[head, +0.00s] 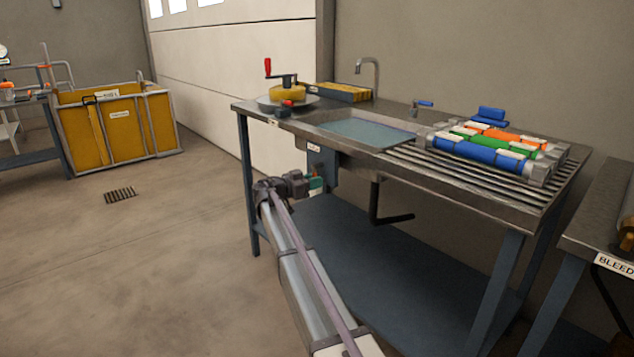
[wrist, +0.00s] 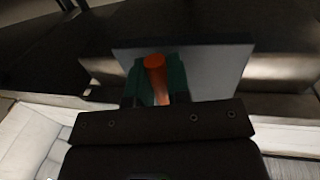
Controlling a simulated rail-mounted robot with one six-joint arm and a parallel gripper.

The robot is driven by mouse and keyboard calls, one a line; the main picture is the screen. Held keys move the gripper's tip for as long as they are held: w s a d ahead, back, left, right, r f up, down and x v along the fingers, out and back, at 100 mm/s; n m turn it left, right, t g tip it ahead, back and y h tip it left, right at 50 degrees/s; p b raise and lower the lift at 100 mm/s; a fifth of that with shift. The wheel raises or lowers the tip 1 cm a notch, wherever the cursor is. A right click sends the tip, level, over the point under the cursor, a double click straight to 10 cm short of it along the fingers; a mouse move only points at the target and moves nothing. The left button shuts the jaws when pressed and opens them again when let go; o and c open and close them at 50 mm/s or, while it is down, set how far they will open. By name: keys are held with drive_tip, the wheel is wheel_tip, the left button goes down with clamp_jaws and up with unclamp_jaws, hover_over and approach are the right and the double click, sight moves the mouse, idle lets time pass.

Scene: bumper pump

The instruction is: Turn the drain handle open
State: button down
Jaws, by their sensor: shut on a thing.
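The drain handle (wrist: 156,72) is an orange lever in the wrist view. It stands between the green fingertips of my gripper (wrist: 158,88), which is shut on it. A grey plate (wrist: 218,70) lies behind the handle. In the head view my gripper (head: 316,185) is under the front edge of the sink table, at a blue-grey panel (head: 322,162) with a small white label. The handle is not clearly visible in the head view. The handle's lower part is hidden by my gripper in the wrist view.
The sink table (head: 455,182) holds a water-filled basin (head: 365,132), several coloured cylinders (head: 500,146) and a yellow round part with a red-knobbed crank (head: 287,90). A lower shelf (head: 355,245) and a bent dark pipe (head: 376,205) are near my arm.

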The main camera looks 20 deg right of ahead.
drive_tip(key=c, duration=1.1)
unclamp_jaws()
drive_tip(key=shift+a, duration=0.15)
drive_tip(key=s+a, duration=0.1)
drive_tip(key=a, duration=0.9)
drive_tip(key=shift+s+a, duration=0.15)
drive_tip(key=shift+a, duration=0.1)
